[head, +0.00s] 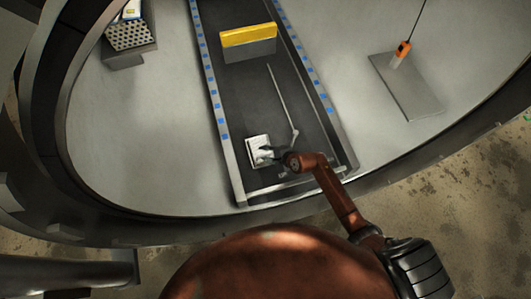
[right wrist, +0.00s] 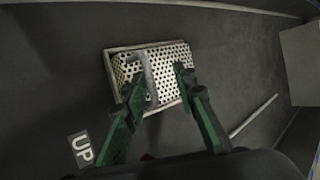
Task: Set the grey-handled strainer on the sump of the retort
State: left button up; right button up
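The grey-handled strainer (right wrist: 170,62) is a pale perforated metal box-like piece with a grey bar handle (right wrist: 148,75) across it. In the head view the strainer (head: 256,147) is at the near left of the dark channel floor. A pale rectangular rim (right wrist: 109,68) surrounds it in the right wrist view; I cannot tell whether this is the sump's edge or how fully the strainer sits in it. My right gripper (right wrist: 158,78) is over the strainer, its green fingers apart on both sides of the handle, with a gap showing. My left gripper is not in view.
The dark channel (head: 245,95) has rails with blue squares. A yellow-topped block (head: 248,35) stands farther along it, and a thin rod (head: 280,95) lies there. A perforated piece (head: 130,35) sits on a box at upper left. An orange-handled item (head: 403,50) stands by a grey plate (head: 410,90).

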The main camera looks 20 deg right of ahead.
jog(key=v, duration=1.2)
